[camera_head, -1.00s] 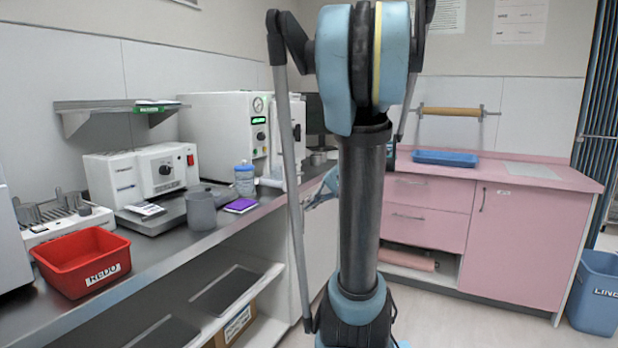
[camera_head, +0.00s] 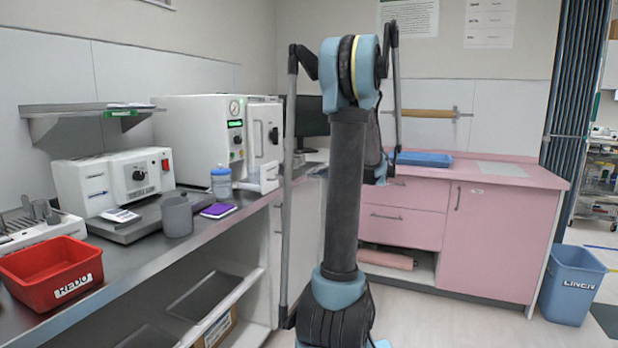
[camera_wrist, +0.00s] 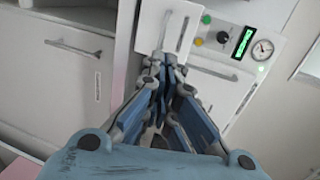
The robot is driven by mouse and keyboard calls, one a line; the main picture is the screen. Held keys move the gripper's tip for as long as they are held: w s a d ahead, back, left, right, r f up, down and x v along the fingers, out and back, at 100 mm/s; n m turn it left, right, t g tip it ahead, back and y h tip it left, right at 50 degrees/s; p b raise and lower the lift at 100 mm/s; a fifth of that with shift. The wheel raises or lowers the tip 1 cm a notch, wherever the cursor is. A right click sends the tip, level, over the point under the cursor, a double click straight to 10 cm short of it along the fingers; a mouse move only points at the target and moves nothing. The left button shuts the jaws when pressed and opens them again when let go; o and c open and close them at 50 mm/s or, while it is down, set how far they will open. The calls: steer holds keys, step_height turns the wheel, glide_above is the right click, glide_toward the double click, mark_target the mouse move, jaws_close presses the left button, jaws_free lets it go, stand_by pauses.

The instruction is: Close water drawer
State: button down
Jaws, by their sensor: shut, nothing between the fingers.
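The white sterilizer (camera_head: 195,130), with a gauge and green display, stands on the steel counter. Its water drawer (camera_head: 268,178) appears to be the small white front low on the machine, sticking out past the body. In the wrist view, which is turned sideways, the drawer (camera_wrist: 160,22) with its bar handle is at top centre. The sterilizer's door (camera_wrist: 215,95) is right of the fingers. My gripper (camera_wrist: 167,65) is shut and empty, its tips pointing toward the drawer front; contact cannot be told. In the head view my arm mostly hides the gripper.
A blue-capped bottle (camera_head: 221,183), purple pad (camera_head: 218,210), grey cup (camera_head: 177,215) and red bin (camera_head: 50,275) stand on the steel counter (camera_head: 150,245). Pink cabinets (camera_head: 490,240) stand right, with a blue liner bin (camera_head: 572,285). Floor shows between.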

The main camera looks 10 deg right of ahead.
steer(key=x, duration=1.2)
steer(key=shift+f, duration=0.1)
